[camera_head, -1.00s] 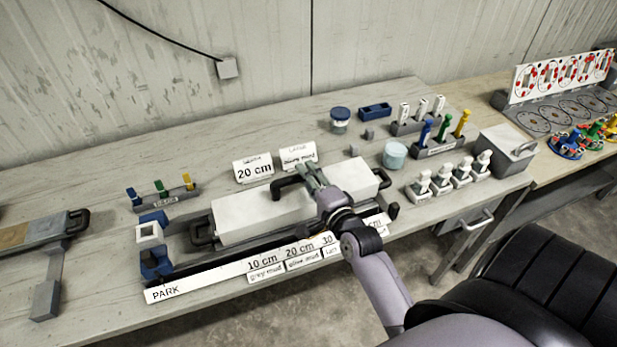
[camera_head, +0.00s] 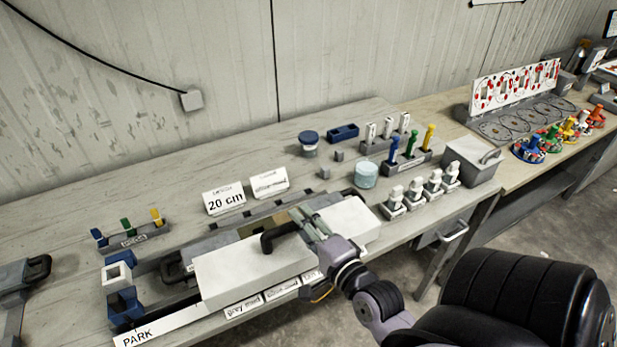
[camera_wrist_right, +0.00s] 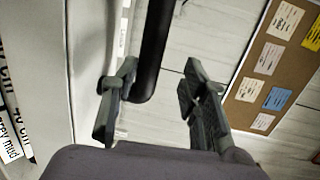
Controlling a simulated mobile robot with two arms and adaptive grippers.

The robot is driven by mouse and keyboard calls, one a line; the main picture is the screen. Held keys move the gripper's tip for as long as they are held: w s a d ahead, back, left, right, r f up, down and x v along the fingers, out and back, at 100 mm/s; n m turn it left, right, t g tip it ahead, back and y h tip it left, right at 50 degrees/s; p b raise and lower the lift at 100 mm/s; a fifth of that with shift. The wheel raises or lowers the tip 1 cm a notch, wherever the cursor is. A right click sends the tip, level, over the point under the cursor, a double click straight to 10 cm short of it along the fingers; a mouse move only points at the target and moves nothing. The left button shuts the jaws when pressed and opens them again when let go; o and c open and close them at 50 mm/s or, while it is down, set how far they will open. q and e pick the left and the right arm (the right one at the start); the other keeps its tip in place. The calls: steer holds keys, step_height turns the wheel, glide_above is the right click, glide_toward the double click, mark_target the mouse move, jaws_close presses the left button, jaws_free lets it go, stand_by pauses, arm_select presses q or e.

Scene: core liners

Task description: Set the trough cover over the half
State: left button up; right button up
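The trough cover (camera_head: 255,268) is a long white box-like lid with a black bar handle (camera_head: 278,238) on top. My right gripper (camera_head: 312,222) is at the right part of this handle, with its fingers about it, and holds the cover up and to the near side of the trough. In the right wrist view, the black handle (camera_wrist_right: 153,50) comes in between the two fingers of my gripper (camera_wrist_right: 160,100). The trough lies behind the cover; a brown strip of the core half (camera_head: 268,222) shows beyond the cover's far edge. The rest of it is hidden. My left gripper is not in view.
Behind stand a "20 cm" card (camera_head: 224,201) and another card (camera_head: 268,183). A light-blue jar (camera_head: 366,175), white-capped pieces (camera_head: 416,191) and a grey box (camera_head: 472,160) are to the right.

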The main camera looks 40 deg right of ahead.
steer(key=shift+s+a+r, duration=0.1)
steer(key=shift+s+r, duration=0.05)
steer(key=shift+s, duration=0.65)
steer(key=shift+o, duration=0.2)
steer(key=o, duration=1.4)
